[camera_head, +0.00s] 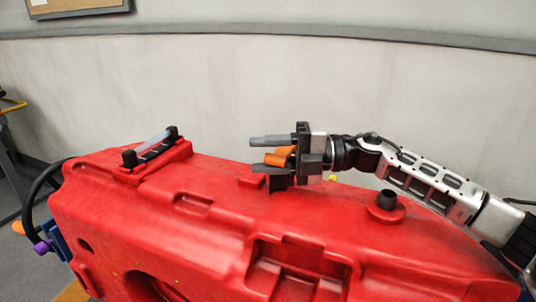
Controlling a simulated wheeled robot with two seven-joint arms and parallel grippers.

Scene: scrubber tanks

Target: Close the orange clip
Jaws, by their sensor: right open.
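The orange clip (279,157) sits on top of the red scrubber tank (205,230), towards the middle of its upper face. My right gripper (262,155) reaches in from the right, with its two grey fingers pointing left and spread apart. The clip shows between the fingers; I cannot tell whether either finger touches it. The clip's lower part is hidden behind the near finger, so how it is seated is not clear. My left gripper is not in view.
A black and grey handle fitting (152,147) rises from the tank's left end. A black knob (387,199) stands on its right part. A black hose (40,185) and purple knob (41,247) are at the left. A plain wall (250,85) stands behind.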

